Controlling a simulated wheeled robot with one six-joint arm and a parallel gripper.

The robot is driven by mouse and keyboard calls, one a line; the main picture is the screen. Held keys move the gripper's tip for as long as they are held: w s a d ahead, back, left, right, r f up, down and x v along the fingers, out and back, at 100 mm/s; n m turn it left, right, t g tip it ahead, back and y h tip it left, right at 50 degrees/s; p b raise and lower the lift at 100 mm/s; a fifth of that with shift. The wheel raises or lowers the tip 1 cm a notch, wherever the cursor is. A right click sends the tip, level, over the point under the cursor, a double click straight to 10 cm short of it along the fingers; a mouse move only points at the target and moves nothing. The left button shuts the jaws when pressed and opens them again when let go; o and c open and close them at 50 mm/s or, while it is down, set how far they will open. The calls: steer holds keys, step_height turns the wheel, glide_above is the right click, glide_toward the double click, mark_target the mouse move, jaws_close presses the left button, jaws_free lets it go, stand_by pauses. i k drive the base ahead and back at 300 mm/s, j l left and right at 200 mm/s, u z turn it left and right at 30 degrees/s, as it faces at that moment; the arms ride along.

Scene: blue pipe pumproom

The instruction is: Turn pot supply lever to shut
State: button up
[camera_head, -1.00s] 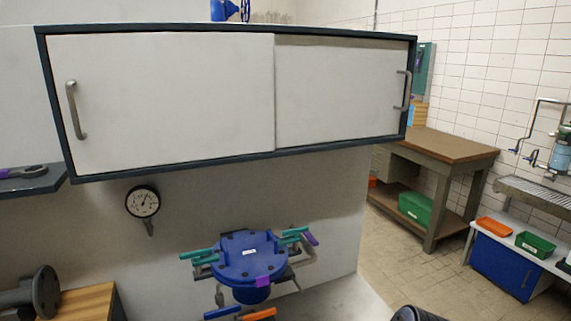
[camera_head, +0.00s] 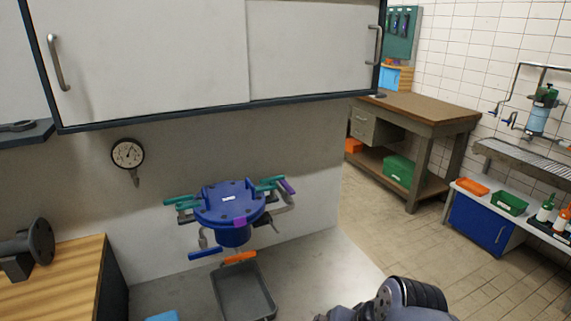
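The blue pot (camera_head: 231,205) with a bolted round lid and a small white label stands out from the wall below the cabinet. Levers sit around it: teal ones at left (camera_head: 181,201) and right (camera_head: 268,184), a purple one (camera_head: 287,186) at right, a blue one (camera_head: 205,253) and an orange one (camera_head: 240,257) below. I cannot tell which is the supply lever, as the label is too small to read. A dark part of my arm shows at the bottom edge. My gripper is not in view.
A wall cabinet (camera_head: 150,60) with sliding doors overhangs the pot. A pressure gauge (camera_head: 128,153) is on the wall. A grey tray (camera_head: 243,291) lies below the pot. A wooden bench (camera_head: 60,278) stands at left. A workbench (camera_head: 425,109) and open tiled floor are at right.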

mark_target(289, 190)
steer(key=i, duration=0.5)
steer(key=i+l, duration=0.15)
steer(key=i, duration=0.35)
